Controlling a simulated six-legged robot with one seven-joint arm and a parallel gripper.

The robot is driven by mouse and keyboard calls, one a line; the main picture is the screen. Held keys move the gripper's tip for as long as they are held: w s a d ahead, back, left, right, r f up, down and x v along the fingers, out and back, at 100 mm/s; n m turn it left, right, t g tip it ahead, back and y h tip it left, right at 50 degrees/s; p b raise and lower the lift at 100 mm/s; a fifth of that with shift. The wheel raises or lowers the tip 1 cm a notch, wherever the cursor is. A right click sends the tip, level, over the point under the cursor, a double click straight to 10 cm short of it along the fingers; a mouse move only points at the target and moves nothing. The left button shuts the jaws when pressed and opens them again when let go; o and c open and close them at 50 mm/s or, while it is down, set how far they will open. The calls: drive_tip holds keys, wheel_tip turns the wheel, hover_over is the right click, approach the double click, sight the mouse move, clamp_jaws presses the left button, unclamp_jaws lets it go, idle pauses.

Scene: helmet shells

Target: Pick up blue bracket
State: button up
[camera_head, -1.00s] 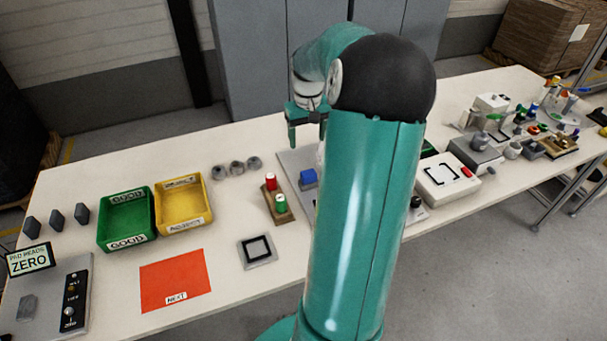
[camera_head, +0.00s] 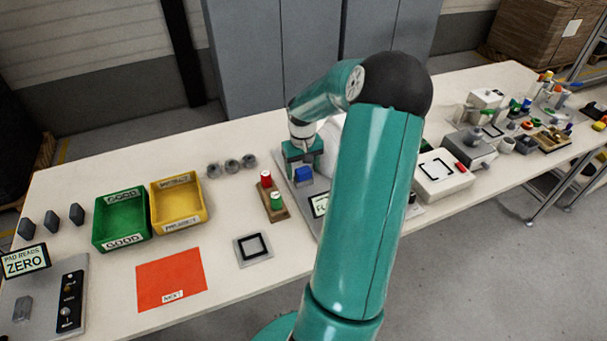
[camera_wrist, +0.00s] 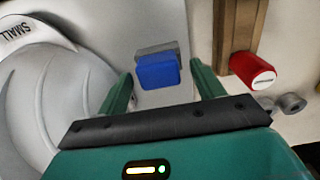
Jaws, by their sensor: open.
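The blue bracket (camera_head: 303,174) is a small block on a grey plate (camera_head: 282,168) near the middle of the table. In the wrist view the blue bracket (camera_wrist: 158,71) sits against a grey block (camera_wrist: 157,48), just beyond and between my fingertips. My gripper (camera_head: 303,160) is over the plate, right at the bracket in the head view. In the wrist view my gripper (camera_wrist: 160,85) is open, one green finger on each side, with nothing held. Whether a finger touches the bracket cannot be told.
A wooden stand (camera_head: 275,207) with red and green cylinders is close beside the plate; the red cylinder (camera_wrist: 252,75) shows in the wrist view. A white helmet shell (camera_wrist: 40,100) is close on the other side. Green (camera_head: 97,222) and yellow (camera_head: 155,212) trays stand further left.

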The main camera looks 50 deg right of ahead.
drive_tip(key=shift+f, duration=0.1)
drive_tip(key=shift+c, duration=0.5)
drive_tip(key=c, duration=0.8)
